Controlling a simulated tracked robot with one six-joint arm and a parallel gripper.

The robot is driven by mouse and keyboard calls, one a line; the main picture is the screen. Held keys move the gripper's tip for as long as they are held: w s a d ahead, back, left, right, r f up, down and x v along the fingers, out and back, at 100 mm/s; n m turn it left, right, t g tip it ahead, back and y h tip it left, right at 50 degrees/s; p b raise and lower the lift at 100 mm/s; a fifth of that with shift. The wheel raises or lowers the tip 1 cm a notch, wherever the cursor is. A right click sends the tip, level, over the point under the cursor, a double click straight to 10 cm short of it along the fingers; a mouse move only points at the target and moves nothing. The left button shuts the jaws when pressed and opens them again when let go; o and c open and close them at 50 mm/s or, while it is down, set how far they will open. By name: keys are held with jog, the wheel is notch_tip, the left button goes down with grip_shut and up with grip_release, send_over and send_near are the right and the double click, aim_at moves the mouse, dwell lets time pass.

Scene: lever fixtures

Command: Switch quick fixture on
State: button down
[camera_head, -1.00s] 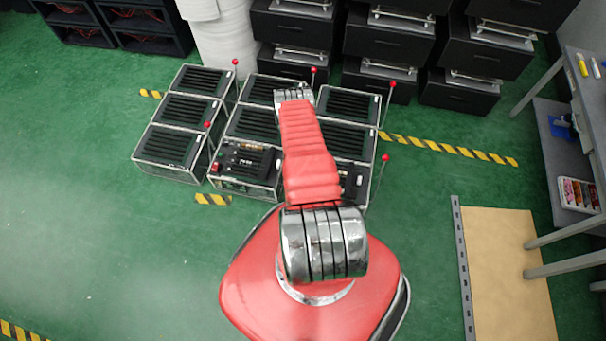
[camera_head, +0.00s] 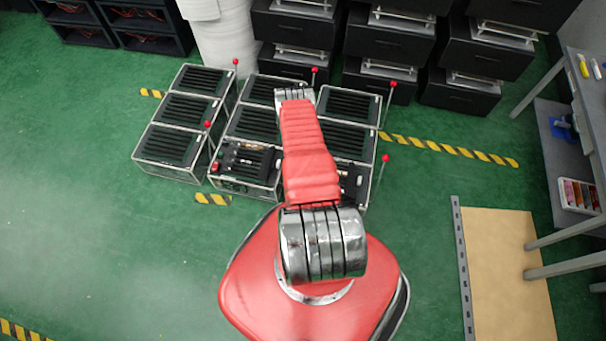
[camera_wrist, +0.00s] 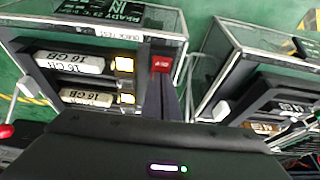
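The fixture marked with a QUICK TEST label (camera_wrist: 117,35) fills the upper left of the wrist view. It has a clear case, two light 16 GB modules (camera_wrist: 75,63) and a red switch (camera_wrist: 161,64). A red lever ball (camera_wrist: 6,131) shows at the left edge. A narrow dark piece just below the red switch seems to be the end of my gripper (camera_wrist: 161,95); whether it touches the switch, and whether its fingers are apart, I cannot tell. In the head view, my red arm hides the gripper, and a fixture with a red switch (camera_head: 215,167) sits at front centre-left.
Several clear-cased fixtures (camera_head: 172,146) with red-balled levers stand close around. A second fixture (camera_wrist: 258,68) is at right in the wrist view. Black drawer units (camera_head: 388,40) stand behind. A grey table (camera_head: 575,110) is at right; the green floor at left is clear.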

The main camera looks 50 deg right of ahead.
jog(key=shift+s+a+f, duration=0.1)
jog(key=shift+s+a, duration=0.3)
jog(key=shift+a, duration=0.4)
jog(key=shift+v, duration=0.8)
jog(key=v, duration=1.2)
jog(key=shift+d, duration=0.1)
jog(key=shift+w+d+r, duration=0.1)
jog(key=shift+d+r, duration=0.25)
jog(key=shift+d, duration=0.25)
